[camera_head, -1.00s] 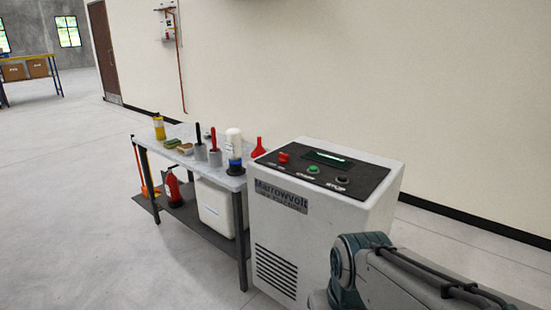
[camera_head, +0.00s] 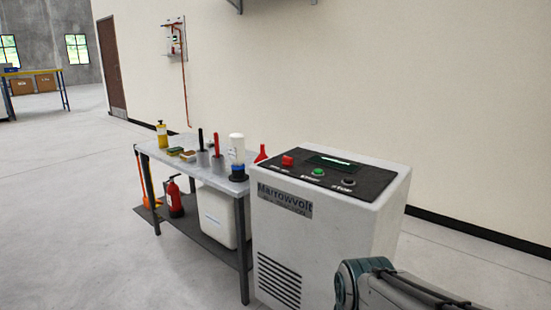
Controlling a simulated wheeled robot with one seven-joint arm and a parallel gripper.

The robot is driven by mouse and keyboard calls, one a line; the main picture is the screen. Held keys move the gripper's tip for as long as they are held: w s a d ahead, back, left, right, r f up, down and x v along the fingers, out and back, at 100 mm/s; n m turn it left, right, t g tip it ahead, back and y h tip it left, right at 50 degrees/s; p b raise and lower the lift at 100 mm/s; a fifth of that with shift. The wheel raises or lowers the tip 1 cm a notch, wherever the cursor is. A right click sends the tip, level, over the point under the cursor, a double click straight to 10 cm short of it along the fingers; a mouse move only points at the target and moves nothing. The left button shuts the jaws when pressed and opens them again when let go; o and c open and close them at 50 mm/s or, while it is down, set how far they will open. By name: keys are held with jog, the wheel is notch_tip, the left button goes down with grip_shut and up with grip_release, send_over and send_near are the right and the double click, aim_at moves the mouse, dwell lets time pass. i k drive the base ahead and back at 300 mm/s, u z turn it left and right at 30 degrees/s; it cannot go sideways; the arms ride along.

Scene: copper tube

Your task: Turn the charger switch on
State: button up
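The charger (camera_head: 330,240) is a white-grey cabinet labelled "Marrowvolt", standing right of centre. Its dark top panel (camera_head: 365,179) carries a red switch (camera_head: 287,160) at the left, a green button (camera_head: 318,172), a dark button (camera_head: 348,182) and a small display (camera_head: 335,162). The position of the red switch, on or off, is too small to tell. Part of my arm shows at the bottom right, in front of the charger's lower right side. My gripper is out of view.
A metal table (camera_head: 228,186) left of the charger holds bottles, handled tools and a red funnel (camera_head: 261,153). A fire extinguisher (camera_head: 174,198) and a white bin (camera_head: 217,216) sit on its lower shelf. A wall box (camera_head: 174,38) with a copper-coloured tube hangs behind.

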aim_at(287, 161)
jog(key=z, duration=0.55)
jog(key=i, duration=1.2)
jog(key=u, duration=0.3)
